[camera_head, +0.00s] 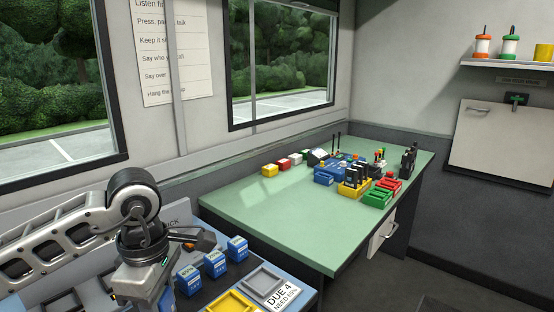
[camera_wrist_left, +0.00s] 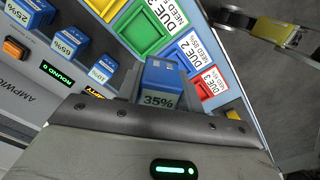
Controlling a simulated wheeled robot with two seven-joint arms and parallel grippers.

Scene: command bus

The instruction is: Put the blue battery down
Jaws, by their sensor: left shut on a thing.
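A blue battery marked 35% (camera_wrist_left: 160,78) is in my left gripper (camera_wrist_left: 158,100), in the middle of the left wrist view. The gripper is shut on it. Whether the held battery touches anything below is hidden.
Coloured trays with DUE labels lie beside the batteries: a green tray (camera_wrist_left: 124,36), a red tray (camera_wrist_left: 211,86), and a grey tray (camera_head: 262,279) in the head view. A green table (camera_head: 285,215) holds several coloured boxes and radios at its far end; its near part is clear.

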